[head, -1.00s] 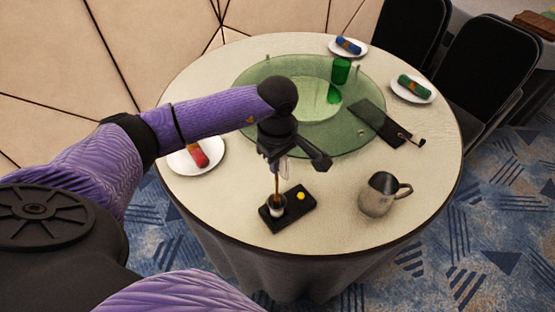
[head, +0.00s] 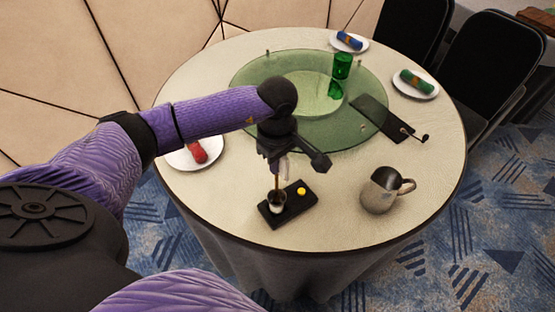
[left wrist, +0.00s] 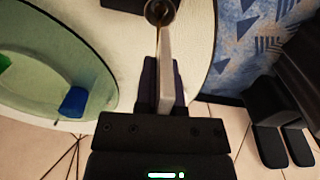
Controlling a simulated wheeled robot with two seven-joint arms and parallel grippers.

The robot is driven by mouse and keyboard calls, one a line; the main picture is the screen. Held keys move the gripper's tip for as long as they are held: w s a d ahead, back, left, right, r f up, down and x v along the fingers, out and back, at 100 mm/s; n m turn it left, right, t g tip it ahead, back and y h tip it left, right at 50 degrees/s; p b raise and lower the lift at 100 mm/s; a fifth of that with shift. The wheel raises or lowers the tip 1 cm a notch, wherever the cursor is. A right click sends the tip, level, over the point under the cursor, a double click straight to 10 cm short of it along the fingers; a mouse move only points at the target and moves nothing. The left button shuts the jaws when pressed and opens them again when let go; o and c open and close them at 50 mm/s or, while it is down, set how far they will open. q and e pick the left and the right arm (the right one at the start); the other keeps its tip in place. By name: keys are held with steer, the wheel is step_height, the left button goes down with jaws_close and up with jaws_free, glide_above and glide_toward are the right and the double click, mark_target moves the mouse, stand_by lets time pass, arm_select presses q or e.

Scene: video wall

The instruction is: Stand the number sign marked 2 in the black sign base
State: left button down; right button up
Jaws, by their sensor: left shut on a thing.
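My left gripper (head: 279,168) is shut, pointing down above the near part of the table. A pale, thin thing, seemingly the number sign (left wrist: 165,70), shows edge-on between its fingers in the left wrist view. A thin brown stem runs down from the gripper to a small round socket on the black base (head: 296,207), which carries a yellow button. The stem's lower end is at the socket; I cannot tell how deep it sits. The socket's round rim (left wrist: 160,12) shows at the top of the left wrist view. The figure 2 cannot be read. My right gripper is out of view.
A metal jug (head: 379,192) stands right of the base. Behind is a green glass turntable (head: 250,80) with a green glass (head: 342,66) and a dark flat panel (head: 372,112) with a rod. Plates with rolled napkins lie around the rim. Bare tablecloth surrounds the base.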

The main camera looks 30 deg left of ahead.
arm_select(q)
steer(key=shift+f+b, duration=0.85)
steer(key=shift+f, duration=0.2)
steer(key=c, duration=0.7)
jaws_free()
steer(key=shift+r, duration=0.1)
steer(key=shift+o, duration=0.2)
step_height(320, 180, up, 10)
steer(key=shift+f+p, duration=0.1)
steer(key=shift+p, duration=0.8)
